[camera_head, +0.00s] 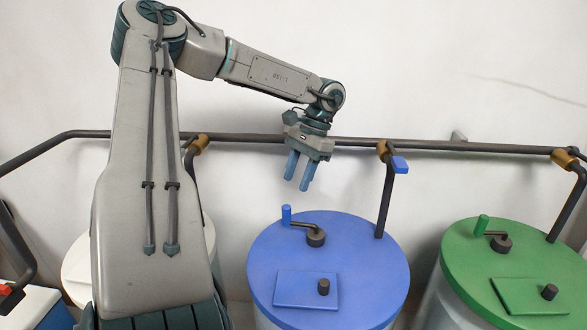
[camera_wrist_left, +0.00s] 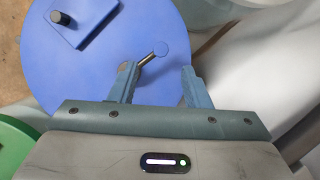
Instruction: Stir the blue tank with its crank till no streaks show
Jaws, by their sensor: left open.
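The blue tank's lid (camera_head: 370,265) fills the lower middle of the head view and also shows in the left wrist view (camera_wrist_left: 110,30). Its crank has a dark hub (camera_head: 316,238), a short arm and an upright blue handle (camera_head: 286,214) at the lid's back left. My left gripper (camera_head: 297,183) is above that handle, open, with its blue fingers pointing down and apart from it. In the left wrist view the handle's top (camera_wrist_left: 160,48) shows beyond the gap between the fingers, and one finger covers part of the crank. The liquid inside is hidden.
A raised panel with a dark knob (camera_head: 323,287) sits on the blue lid. A green tank (camera_head: 460,260) stands right, a white tank (camera_head: 76,270) left behind my arm. A dark pipe (camera_head: 430,146) with branches and a blue valve lever (camera_head: 400,165) runs along the wall.

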